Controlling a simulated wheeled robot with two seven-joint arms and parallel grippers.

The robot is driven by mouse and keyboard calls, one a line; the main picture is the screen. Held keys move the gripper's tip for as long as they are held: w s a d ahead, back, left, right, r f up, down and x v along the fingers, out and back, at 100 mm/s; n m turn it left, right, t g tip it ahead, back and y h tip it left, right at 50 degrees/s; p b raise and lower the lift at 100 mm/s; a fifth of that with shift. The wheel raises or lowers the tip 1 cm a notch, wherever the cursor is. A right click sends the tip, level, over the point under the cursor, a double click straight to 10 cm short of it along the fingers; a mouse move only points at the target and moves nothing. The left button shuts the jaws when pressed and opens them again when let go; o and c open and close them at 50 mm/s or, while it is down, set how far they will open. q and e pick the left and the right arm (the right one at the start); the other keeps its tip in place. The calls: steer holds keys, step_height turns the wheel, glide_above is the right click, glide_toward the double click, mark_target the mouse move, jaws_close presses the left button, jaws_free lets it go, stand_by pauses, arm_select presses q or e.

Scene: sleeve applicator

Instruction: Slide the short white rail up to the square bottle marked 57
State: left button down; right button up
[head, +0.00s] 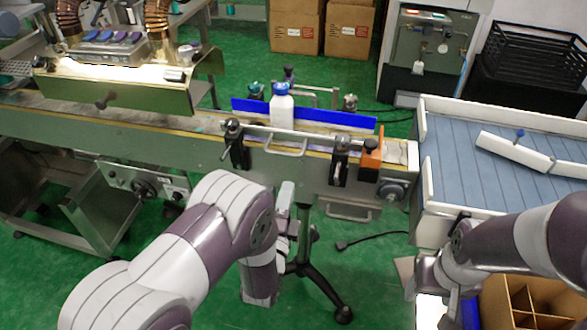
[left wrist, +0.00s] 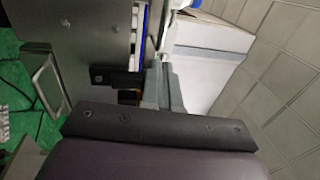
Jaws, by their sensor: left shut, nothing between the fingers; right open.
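The white bottle (head: 283,112) with a blue cap stands upright on the conveyor, in front of a long blue rail (head: 345,119). No number is readable on it. A short pale rail (head: 312,142) runs along the conveyor's near side, between two black clamps; I cannot tell its gap to the bottle. My left gripper (head: 287,196) is below the rail, in front of the conveyor, apart from the rail in the head view. Its fingers are shut and empty in the left wrist view (left wrist: 164,88). My right gripper (head: 408,276) is open at the lower right, partly hidden by my arm.
The black clamps (head: 339,168) and an orange block (head: 371,160) stick out along the conveyor's near edge. A blue slatted table (head: 460,165) with white walls stands at the right. A divided cardboard box (head: 540,300) is at the lower right.

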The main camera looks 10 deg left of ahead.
arm_select(q)
steer(key=w+r, duration=0.1)
steer(key=w, duration=0.6)
steer(key=shift+r, duration=0.2)
steer(key=shift+d, duration=0.1)
steer(key=w+b, duration=0.1)
steer(key=w, duration=0.1)
steer(key=shift+w, duration=0.4)
